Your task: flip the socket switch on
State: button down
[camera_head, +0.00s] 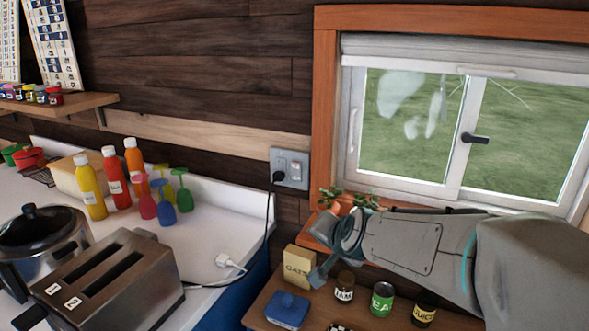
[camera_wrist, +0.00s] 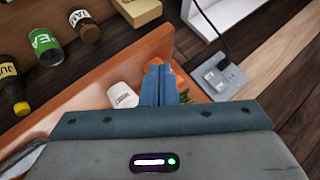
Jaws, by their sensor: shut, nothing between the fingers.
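The wall socket (camera_head: 290,168) is a grey plate on the wood wall, left of the window. A black plug sits in its left part, and a pale switch (camera_head: 296,171) is on its right part. The socket also shows in the wrist view (camera_wrist: 217,77), right of my fingers, seen tilted. Whether the switch is on or off is too small to tell. My gripper (camera_head: 316,277) is below and slightly right of the socket, apart from it. Its blue fingers (camera_wrist: 160,84) are together and empty in the wrist view.
Small plants (camera_head: 362,201) stand on the sill under the window (camera_head: 450,120), close to my arm. An oats box (camera_head: 299,266), jars and cans stand on a lower shelf. A black cord hangs from the socket. A toaster (camera_head: 105,285) and bottles occupy the counter.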

aim_at(294, 163)
jog(key=w+a+r+m+t+h, duration=0.3)
jog(key=w+a+m+t, duration=0.3)
jog(key=w+a+m, duration=0.45)
jog(key=a+m+t+h, duration=0.1)
jog(key=m+h, duration=0.1)
jog(key=a+m+t+h, duration=0.1)
jog(key=m+h, duration=0.1)
jog(key=a+m+h, duration=0.2)
jog(key=h, duration=0.1)
jog(key=shift+w+t, duration=0.4)
jog(key=shift+d, duration=0.1)
jog(key=p+x, duration=0.5)
jog(key=x, duration=0.9)
